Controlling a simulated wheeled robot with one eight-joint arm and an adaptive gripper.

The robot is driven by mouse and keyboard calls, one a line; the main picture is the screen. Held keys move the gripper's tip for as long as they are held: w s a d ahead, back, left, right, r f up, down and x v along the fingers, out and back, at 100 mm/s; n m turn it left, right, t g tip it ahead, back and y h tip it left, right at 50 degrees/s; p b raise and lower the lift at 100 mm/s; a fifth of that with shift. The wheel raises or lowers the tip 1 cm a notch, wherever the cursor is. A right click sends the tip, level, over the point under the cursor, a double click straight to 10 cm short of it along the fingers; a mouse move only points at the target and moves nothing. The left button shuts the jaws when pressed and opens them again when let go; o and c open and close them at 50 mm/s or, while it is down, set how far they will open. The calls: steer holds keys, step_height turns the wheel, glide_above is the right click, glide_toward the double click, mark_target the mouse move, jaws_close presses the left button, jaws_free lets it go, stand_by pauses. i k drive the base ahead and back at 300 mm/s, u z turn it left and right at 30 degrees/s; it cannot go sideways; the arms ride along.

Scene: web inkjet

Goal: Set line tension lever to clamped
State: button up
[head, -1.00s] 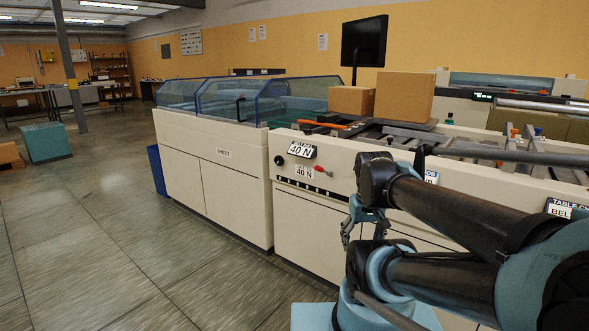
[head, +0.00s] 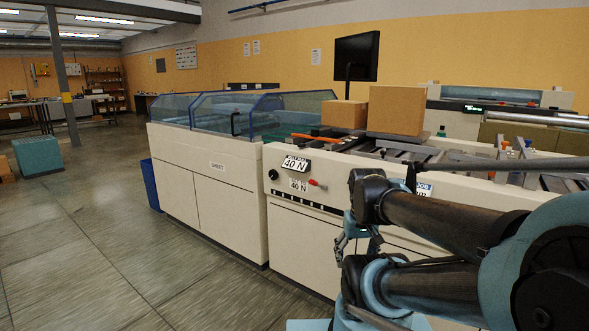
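My arm hides part of the panel to the right.
A black knob (head: 273,174) sits left of the labels. A second "40 N" display (head: 296,164) is above. Cardboard boxes (head: 396,110) stand on the machine top. A blue-edged clear guard (head: 235,112) covers the left section.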

mark_target(312, 182)
steer(key=z, duration=0.75)
steer(key=k, duration=1.05)
steer(key=u, duration=0.65)
steer(key=i, duration=1)
steer(key=u, duration=0.05)
